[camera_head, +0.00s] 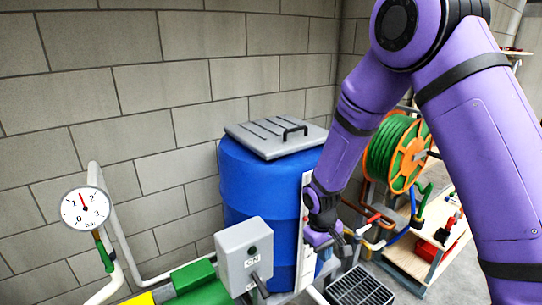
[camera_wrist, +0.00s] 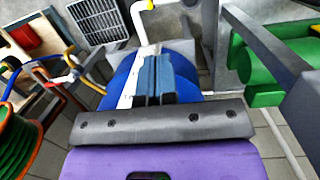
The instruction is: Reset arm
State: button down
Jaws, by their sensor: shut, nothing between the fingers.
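My purple arm comes in from the upper right in the head view and reaches down. My gripper (camera_head: 340,248) is in front of the right side of the blue barrel (camera_head: 260,190). The barrel (camera_wrist: 120,82) shows behind and around the fingers there. I cannot tell whether the fingers touch anything.
A grey switch box (camera_head: 244,254) and green pump (camera_head: 195,285) stand left of my gripper. A pressure gauge (camera_head: 85,208) is on a white pipe. A green hose reel (camera_head: 395,155) and wooden cart (camera_head: 415,262) stand right. A floor grate (camera_head: 360,287) lies below.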

jog(key=s+d+r+m+t+y, duration=0.1)
jog(key=s+d+r+m+t, duration=0.3)
jog(key=r, duration=0.8)
jog(key=s+d+r+n+g, duration=0.1)
jog(key=s+d+r, duration=0.35)
jog(key=r, duration=0.85)
jog(key=s+d+r+m+t, duration=0.1)
jog(key=s+d+r, duration=0.2)
jog(key=s+r, duration=0.2)
jog(key=s+d+r+m+t, duration=0.2)
jog(key=s+d+r, duration=0.2)
jog(key=s, duration=0.7)
jog(key=shift+d+r, duration=0.25)
jog(key=shift+r, duration=0.6)
